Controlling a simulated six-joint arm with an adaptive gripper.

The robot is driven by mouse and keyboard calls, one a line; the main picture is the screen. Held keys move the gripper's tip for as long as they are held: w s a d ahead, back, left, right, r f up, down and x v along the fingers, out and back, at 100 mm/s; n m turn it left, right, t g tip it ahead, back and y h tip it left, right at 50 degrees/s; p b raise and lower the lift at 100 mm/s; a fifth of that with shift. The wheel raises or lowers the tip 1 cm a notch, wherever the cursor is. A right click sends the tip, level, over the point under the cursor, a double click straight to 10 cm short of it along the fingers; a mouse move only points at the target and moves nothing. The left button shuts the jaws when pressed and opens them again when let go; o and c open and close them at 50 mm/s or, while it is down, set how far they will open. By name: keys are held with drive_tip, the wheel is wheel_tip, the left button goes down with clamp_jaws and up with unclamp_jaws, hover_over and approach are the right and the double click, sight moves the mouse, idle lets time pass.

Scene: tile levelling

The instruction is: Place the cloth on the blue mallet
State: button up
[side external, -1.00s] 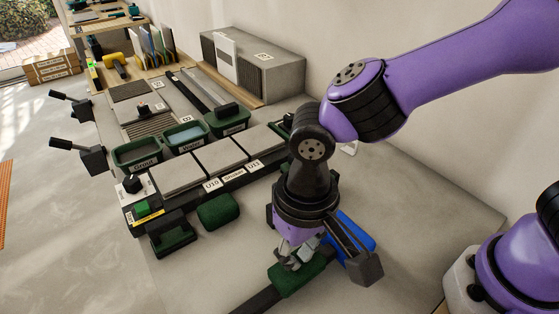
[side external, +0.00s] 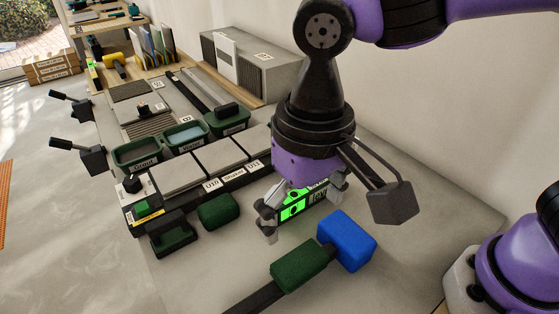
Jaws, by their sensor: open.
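The blue mallet's block-shaped blue head (side external: 350,240) lies on the bench at the lower middle. A dark green, cloth-like block (side external: 300,266) sits right at its left end, in line with a black handle (side external: 255,297) that runs to the lower left. I cannot tell whether it rests on the handle or is part of the mallet. A similar dark green pad (side external: 218,210) lies apart, further left. My gripper (side external: 302,218) is open, above and behind the green block and blue head, touching neither.
A box with a bright green panel (side external: 293,207) shows between my fingers; I cannot tell how close they are. Grey tiles (side external: 180,173) in a dark rack, green bins (side external: 136,154) and a large grey block (side external: 265,70) stand behind. The bench right of the mallet is clear.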

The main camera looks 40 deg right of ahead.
drive_tip(key=w+d+r+t, duration=0.2)
drive_tip(key=d+r, duration=0.3)
drive_tip(key=d, duration=0.2)
drive_tip(key=s+d+f+t, duration=0.1)
drive_tip(key=d, duration=0.6)
drive_tip(key=s+d+f+t, duration=0.1)
drive_tip(key=d+t, duration=0.1)
drive_tip(key=d, duration=0.5)
drive_tip(key=shift+s+d+f+t, duration=0.2)
drive_tip(key=shift+s+t, duration=0.1)
drive_tip(key=shift+s, duration=0.05)
